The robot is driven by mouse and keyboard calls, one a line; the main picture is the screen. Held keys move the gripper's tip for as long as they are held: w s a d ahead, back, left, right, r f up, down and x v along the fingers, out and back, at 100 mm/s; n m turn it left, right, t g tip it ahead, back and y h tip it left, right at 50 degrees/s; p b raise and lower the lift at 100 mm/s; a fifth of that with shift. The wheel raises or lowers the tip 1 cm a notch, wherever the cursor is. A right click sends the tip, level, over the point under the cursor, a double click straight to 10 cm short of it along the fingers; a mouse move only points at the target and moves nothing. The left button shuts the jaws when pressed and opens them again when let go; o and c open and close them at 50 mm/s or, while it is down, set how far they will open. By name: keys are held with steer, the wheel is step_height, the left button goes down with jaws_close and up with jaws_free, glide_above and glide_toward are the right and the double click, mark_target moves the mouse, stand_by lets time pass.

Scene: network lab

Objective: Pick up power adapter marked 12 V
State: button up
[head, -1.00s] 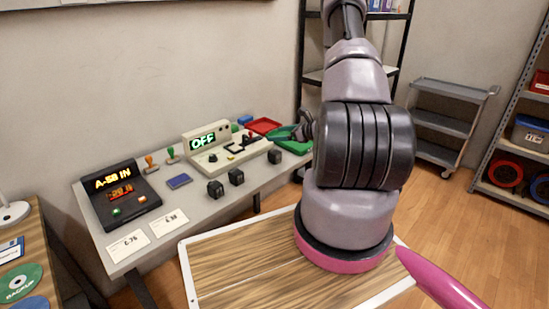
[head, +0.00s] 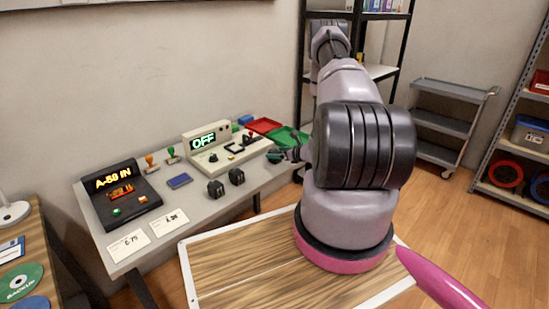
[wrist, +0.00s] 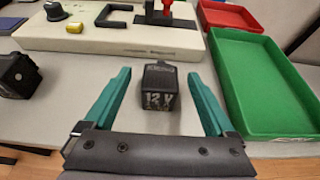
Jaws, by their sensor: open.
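In the wrist view, the black power adapter marked 12 V (wrist: 160,88) stands on the grey table, its label facing me. My gripper (wrist: 158,75) is open, with one teal finger to the left of this adapter and one to the right. Gaps show on both sides, so the fingers are apart from it. In the head view, my gripper (head: 279,156) is low over the right part of the table and hides that adapter. Two other black adapters (head: 215,188) (head: 236,176) stand to the left; their markings cannot be read.
A beige device showing OFF (head: 205,143) stands behind the adapters. A green tray (wrist: 268,82) lies close to the right of my gripper, with a red tray (wrist: 228,16) behind it. A dark display console (head: 122,195) and a blue box (head: 179,181) are farther left.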

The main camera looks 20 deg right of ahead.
steer(key=shift+x, duration=1.1)
jaws_close()
